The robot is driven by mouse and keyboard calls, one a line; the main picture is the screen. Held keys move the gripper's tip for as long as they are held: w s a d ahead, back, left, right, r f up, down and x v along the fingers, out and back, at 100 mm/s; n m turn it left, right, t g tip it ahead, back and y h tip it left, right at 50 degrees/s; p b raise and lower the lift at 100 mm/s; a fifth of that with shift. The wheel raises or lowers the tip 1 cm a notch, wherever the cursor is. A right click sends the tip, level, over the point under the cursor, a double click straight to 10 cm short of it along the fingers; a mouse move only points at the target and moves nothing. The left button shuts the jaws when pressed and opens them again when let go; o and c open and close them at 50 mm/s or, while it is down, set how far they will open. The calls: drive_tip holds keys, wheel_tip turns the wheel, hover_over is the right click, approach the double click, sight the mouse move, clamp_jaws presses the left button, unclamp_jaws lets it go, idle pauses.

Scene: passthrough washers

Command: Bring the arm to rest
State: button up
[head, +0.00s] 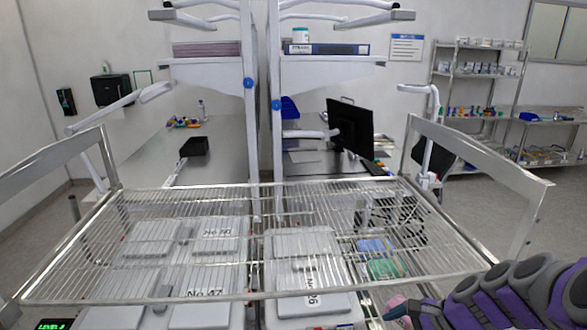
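A segmented grey and purple arm, which looks like mine, shows at the lower right corner (515,292). It reaches in from the right edge, low in front of the wire rack. Its far end, with a small pink part (398,307), lies near the bottom edge, right of the lidded tray marked 26. I cannot make out two fingertips there, nor whether anything is held. The rest of the arm is cut off by the frame.
A metal wire basket rack (130,197) spans the front, with raised side rails. Grey lidded trays (300,243) and blue and green items (385,267) lie under the wires. Behind stand steel benches (225,135), a monitor (350,126) and wire shelving (478,70). Floor shows at the right.

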drive_tip(key=s+a+r+n+g+h, duration=0.3)
drive_tip(key=s+a+r+n+g, duration=0.1)
drive_tip(key=s+a+n, duration=0.75)
drive_tip(key=s+n+h, duration=0.3)
drive_tip(key=s+n, duration=0.2)
drive_tip(key=s, duration=0.8)
drive_tip(key=shift+s+r+g+h, duration=0.3)
drive_tip(key=shift+s+r+g, duration=0.1)
drive_tip(key=shift+d, duration=0.2)
drive_tip(key=shift+d, duration=0.4)
